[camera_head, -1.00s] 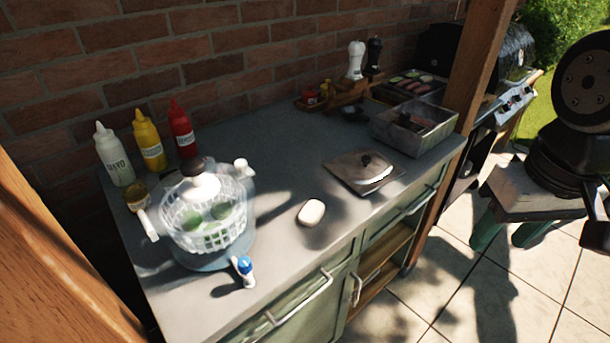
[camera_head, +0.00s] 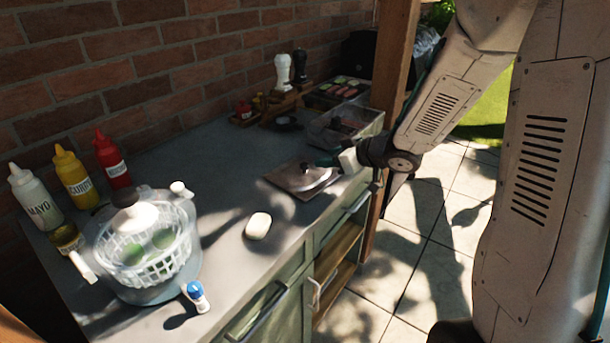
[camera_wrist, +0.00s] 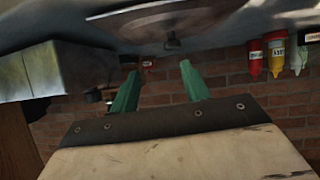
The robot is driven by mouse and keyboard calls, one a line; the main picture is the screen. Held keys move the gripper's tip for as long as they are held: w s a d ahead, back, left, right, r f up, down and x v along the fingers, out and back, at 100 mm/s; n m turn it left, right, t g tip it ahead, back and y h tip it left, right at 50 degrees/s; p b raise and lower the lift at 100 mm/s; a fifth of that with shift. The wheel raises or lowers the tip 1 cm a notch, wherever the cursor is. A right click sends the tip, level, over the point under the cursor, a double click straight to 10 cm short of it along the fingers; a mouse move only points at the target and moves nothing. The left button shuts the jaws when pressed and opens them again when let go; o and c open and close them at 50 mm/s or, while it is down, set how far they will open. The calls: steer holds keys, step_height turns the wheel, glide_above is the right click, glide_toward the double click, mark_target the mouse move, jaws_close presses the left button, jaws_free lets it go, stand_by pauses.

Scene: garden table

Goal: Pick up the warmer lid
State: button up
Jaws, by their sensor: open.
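The warmer lid (camera_head: 296,184) is a flat metal lid with a small dark knob on top. It lies on the grey counter, left of the metal warmer tray. In the wrist view the lid (camera_wrist: 160,20) and its knob show upside down at the top. My gripper (camera_head: 324,158) reaches in from the right, at the lid's far right side, low over the counter. Its two green fingers (camera_wrist: 158,82) are spread with nothing between them. The knob appears beyond the fingertips; in the head view I cannot tell whether the fingers touch the lid.
The open metal tray (camera_head: 322,138) stands close behind my gripper. A white oval thing (camera_head: 258,226) lies nearer on the counter. A wooden post (camera_head: 393,70) rises behind the arm.

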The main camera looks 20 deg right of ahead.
mark_target(304, 164)
steer(key=shift+a+f+y, duration=0.6)
steer(key=shift+a+y, duration=0.05)
steer(key=shift+y, duration=0.05)
steer(key=x, duration=0.7)
steer(key=shift+a+f, duration=0.2)
steer(key=shift+f, duration=0.05)
jaws_close()
steer(key=shift+r, duration=0.1)
